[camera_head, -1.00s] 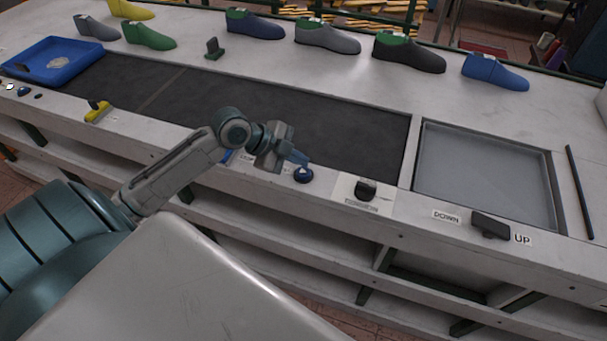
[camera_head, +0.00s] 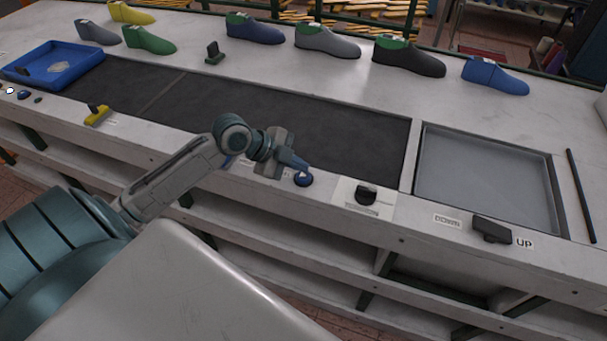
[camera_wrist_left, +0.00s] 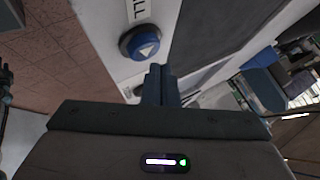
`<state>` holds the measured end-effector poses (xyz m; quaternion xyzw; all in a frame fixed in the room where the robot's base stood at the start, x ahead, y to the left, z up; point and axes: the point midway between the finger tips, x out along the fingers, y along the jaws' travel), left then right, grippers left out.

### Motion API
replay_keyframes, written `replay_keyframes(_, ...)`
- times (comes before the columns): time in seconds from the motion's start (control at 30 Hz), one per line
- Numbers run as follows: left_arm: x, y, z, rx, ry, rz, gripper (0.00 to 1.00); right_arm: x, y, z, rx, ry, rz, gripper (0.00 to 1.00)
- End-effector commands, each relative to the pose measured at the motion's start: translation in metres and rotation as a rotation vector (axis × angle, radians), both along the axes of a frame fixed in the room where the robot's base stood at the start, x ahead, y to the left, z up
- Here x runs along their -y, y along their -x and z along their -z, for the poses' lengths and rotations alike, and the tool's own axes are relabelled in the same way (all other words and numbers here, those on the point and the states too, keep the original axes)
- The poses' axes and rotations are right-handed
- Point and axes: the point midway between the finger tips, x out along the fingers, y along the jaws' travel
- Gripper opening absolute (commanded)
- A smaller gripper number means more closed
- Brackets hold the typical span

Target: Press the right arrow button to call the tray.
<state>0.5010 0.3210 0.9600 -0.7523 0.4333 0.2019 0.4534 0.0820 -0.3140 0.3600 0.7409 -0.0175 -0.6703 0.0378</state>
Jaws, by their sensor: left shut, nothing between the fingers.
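A round blue button (camera_head: 303,180) with a dark rim sits on the white front ledge of the bench. In the left wrist view the button (camera_wrist_left: 144,46) shows a white arrow, beside a partly cut-off label ending in "LL". My left gripper (camera_head: 300,164) is shut and empty, its fingertips close to the button at its far side. In the wrist view the fingertips (camera_wrist_left: 158,72) are just beside the button; I cannot tell whether they touch it. A blue tray (camera_head: 85,52) lies at the far left end of the dark belt. My right gripper is not in view.
A black knob (camera_head: 366,194) and an UP/DOWN switch (camera_head: 491,229) stand to the right on the ledge, a yellow-based switch (camera_head: 97,115) to the left. Several shoe lasts line the back. The dark belt (camera_head: 330,135) is bare beyond my gripper.

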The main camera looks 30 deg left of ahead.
Motion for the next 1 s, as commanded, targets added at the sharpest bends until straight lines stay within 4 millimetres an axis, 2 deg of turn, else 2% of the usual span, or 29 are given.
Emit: replay_keyframes(1.0, 0.0000, 0.0000, 0.0000, 0.000, 0.000, 0.000, 0.00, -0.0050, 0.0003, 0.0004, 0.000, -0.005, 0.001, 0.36)
